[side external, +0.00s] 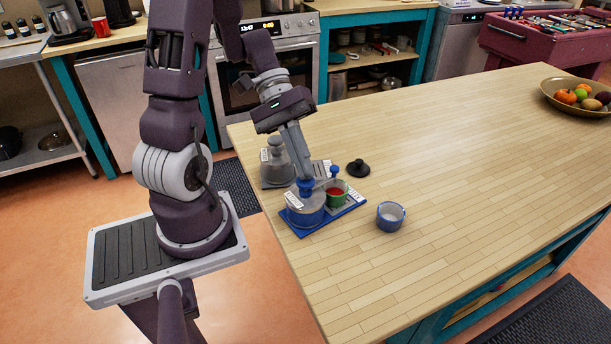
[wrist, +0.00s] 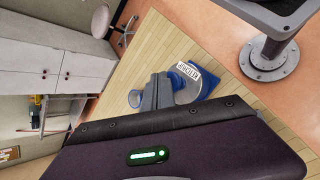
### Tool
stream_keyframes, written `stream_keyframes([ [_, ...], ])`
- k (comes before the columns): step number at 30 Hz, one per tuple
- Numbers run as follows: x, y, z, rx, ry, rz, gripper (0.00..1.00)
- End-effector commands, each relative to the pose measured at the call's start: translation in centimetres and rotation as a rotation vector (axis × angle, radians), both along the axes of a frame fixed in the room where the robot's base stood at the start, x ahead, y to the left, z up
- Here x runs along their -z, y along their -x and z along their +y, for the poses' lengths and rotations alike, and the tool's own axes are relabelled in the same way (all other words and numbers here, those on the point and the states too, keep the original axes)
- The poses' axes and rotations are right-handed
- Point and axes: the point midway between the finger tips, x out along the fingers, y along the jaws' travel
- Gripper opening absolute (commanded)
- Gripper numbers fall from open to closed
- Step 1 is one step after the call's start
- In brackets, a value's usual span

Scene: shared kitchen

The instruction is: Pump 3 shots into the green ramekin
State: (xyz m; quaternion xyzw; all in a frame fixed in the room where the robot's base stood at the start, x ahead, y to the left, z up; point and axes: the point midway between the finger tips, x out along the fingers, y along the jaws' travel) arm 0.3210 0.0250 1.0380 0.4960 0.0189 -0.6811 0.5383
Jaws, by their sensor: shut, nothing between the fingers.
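A round pump dispenser with a blue top and grey body (side external: 305,213) stands on a blue base (side external: 345,210); its label (wrist: 187,69) shows in the wrist view. The green ramekin (side external: 337,201) stands on the same base, right of the dispenser, with red contents, below a small blue nozzle (side external: 334,170). My gripper (side external: 303,176) is shut and empty, pointing down right at the blue pump head (side external: 306,187); I cannot tell whether it touches. In the wrist view my fingers (wrist: 157,92) hide part of the dispenser, and the green ramekin cannot be made out.
A grey dispenser (side external: 276,169) stands behind the blue one. A black knobbed lid (side external: 358,168) lies beyond the base. A fruit bowl (side external: 549,90) is at the far right. The middle of the wooden counter (side external: 450,150) is clear.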

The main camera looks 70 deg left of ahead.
Motion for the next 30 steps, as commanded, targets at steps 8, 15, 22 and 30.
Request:
stream_keyframes([
  [8, 0.4, 0.0, 0.0, -0.001, -0.002, -0.001, 0.0],
  [15, 0.6, 0.0, 0.0, -0.001, -0.001, 0.0, 0.0],
  [22, 0.9, 0.0, 0.0, -0.001, -0.001, 0.0, 0.0],
  [30, 1.3, 0.0, 0.0, 0.0, -0.001, 0.0, 0.0],
])
